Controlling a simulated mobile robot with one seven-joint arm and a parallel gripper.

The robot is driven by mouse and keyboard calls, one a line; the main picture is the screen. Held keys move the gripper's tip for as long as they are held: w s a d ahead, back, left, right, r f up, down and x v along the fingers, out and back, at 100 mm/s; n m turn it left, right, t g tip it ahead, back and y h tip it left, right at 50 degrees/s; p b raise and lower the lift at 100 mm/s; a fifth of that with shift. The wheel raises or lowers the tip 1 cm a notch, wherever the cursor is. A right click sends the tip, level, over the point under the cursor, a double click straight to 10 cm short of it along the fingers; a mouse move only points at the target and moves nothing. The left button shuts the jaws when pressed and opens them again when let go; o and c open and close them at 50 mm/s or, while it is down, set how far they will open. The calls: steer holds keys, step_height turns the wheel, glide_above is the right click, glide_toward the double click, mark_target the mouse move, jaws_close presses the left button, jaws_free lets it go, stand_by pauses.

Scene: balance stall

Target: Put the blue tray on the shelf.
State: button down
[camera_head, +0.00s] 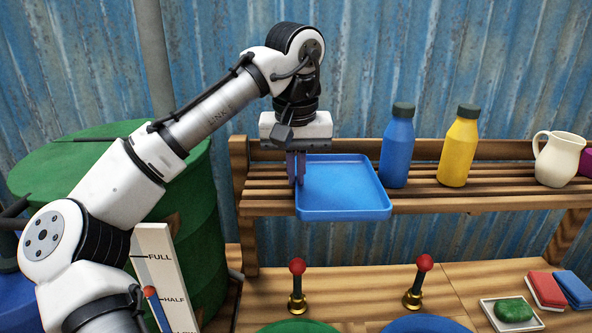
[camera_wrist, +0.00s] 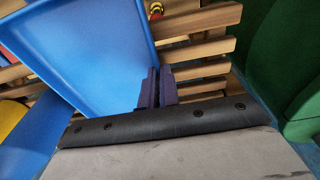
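The blue tray (camera_head: 345,187) is at the left end of the slatted wooden shelf (camera_head: 450,203), looking level. Its front rim reaches the shelf's front edge; I cannot tell if its base rests fully on the slats. My gripper (camera_head: 296,168) points down at the tray's left rim. In the wrist view the purple fingers of my gripper (camera_wrist: 158,88) are close together with the rim of the blue tray (camera_wrist: 95,55) between them. The tips' contact is partly hidden.
A blue bottle (camera_head: 397,150) stands close right of the tray, then a yellow bottle (camera_head: 458,150) and a cream jug (camera_head: 558,160). Below are two red-knobbed levers (camera_head: 297,285) (camera_head: 418,282) and a soap dish (camera_head: 513,312). A green drum (camera_head: 200,220) stands left.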

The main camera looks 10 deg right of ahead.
steer(key=c, duration=1.6)
jaws_free()
steer(key=shift+c, duration=0.2)
steer(key=shift+r, duration=0.1)
step_height(320, 180, up, 12)
steer(key=s, duration=0.1)
steer(key=shift+s+a+p, duration=0.2)
steer(key=shift+s+p, duration=0.05)
steer(key=shift+p, duration=0.2)
steer(key=shift+s, duration=0.1)
